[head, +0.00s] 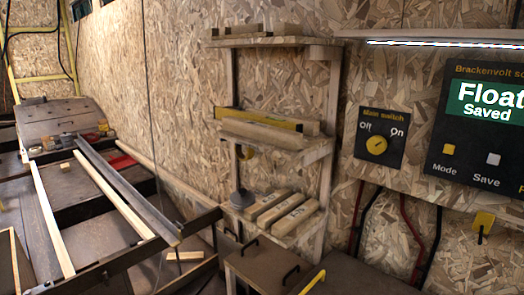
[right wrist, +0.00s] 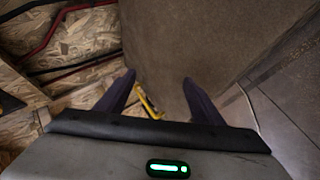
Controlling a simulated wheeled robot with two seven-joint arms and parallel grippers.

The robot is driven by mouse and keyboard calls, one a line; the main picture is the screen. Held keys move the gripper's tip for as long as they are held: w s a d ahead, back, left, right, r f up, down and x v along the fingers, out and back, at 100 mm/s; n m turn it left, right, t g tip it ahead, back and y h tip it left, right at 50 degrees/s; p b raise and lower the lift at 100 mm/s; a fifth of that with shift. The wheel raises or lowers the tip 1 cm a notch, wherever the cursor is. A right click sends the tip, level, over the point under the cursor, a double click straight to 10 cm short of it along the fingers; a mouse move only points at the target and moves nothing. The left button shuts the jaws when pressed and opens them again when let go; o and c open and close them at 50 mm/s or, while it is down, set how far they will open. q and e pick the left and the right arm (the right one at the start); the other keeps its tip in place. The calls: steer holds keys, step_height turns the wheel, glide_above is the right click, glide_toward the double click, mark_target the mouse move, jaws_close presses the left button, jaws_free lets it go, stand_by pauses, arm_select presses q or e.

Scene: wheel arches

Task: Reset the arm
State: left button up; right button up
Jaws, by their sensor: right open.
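My right gripper (right wrist: 157,82) shows in the right wrist view, with its two dark fingers spread apart and nothing held between them. A small yellow piece (right wrist: 149,103) shows between the fingers in that view, apparently beyond them; its distance is hard to tell. Neither of my grippers shows in the head view, and my left gripper is in no view.
A wall panel with a yellow main switch knob (head: 376,145) and a screen reading "Float Saved" (head: 490,102) is at right. A wooden shelf (head: 297,156) holds blocks and a yellow level (head: 262,120). A brown surface (right wrist: 205,35) fills the wrist view's upper middle.

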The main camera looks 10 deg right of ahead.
steer(key=s+a+f+m+g+y, duration=0.2)
steer(key=s+a+f, duration=0.2)
steer(key=s, duration=0.3)
steer(key=s+a+f+m+g+y, duration=0.1)
steer(key=s+a+f+m+y, duration=0.15)
steer(key=s+a+f, duration=0.4)
steer(key=a+r+m, duration=0.3)
steer(key=a+m, duration=0.2)
steer(key=a, duration=0.4)
steer(key=shift+t, duration=0.4)
